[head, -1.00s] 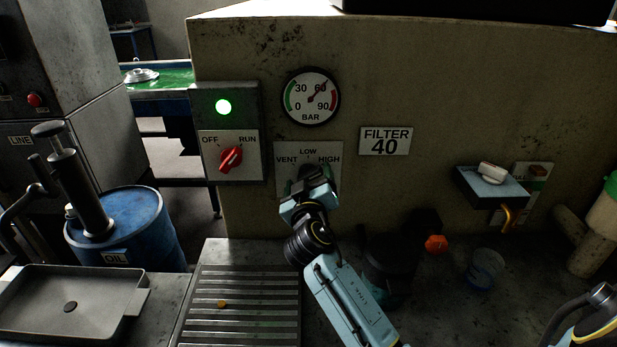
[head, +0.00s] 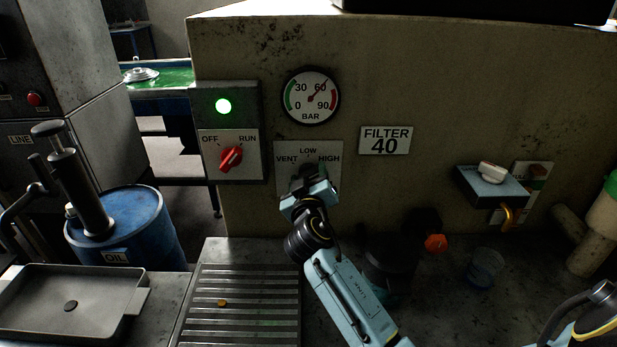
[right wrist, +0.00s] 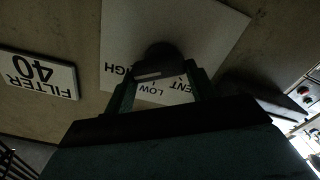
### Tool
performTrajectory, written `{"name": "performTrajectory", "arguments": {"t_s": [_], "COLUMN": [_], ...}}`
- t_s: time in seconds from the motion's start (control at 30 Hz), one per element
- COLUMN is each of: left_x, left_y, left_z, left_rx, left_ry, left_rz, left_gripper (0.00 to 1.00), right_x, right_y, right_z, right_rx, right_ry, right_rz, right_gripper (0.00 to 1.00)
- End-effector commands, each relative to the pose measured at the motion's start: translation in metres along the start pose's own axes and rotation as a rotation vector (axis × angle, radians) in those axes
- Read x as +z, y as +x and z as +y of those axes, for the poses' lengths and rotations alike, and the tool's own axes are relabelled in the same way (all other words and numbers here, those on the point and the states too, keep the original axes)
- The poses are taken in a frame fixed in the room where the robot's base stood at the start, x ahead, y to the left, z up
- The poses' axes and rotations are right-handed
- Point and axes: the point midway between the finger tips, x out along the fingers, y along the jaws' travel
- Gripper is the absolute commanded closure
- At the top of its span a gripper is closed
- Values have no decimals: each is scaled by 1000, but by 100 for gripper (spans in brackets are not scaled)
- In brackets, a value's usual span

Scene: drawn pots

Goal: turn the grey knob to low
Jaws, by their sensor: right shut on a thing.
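The knob (right wrist: 160,58) looks dark on its white plate (head: 282,183), marked VENT, LOW and HIGH. In the right wrist view a pale bar on the knob faces the word LOW. In the head view the knob is mostly hidden by my right gripper (head: 308,178), with a dark tip showing below LOW. My right gripper is shut on the knob, one finger on each side of it in the right wrist view (right wrist: 160,88). My left gripper is not in view.
A gauge (head: 310,96) above reads near 60. A red OFF/RUN switch (head: 231,158) with a lit green lamp (head: 223,106) is at the left. A FILTER 40 sign (head: 385,141) is at the right. A slatted metal grate (head: 240,285) lies below.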

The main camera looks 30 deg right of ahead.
Motion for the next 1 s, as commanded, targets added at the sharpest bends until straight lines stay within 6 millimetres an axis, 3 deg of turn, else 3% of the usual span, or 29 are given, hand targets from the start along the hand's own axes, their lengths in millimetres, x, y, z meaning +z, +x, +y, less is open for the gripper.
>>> {"name": "performTrajectory", "arguments": {"t_s": [0.27,1.0], "left_x": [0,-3], "left_y": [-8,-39], "left_z": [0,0], "left_rx": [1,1], "left_ry": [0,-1], "left_rz": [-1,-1], "left_gripper": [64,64], "right_x": [-1,-2], "right_y": [0,0], "right_z": [-1,-7], "right_rx": [-1,-1], "right_ry": [-136,-796], "right_rz": [-2,0], "right_gripper": [66,66]}}
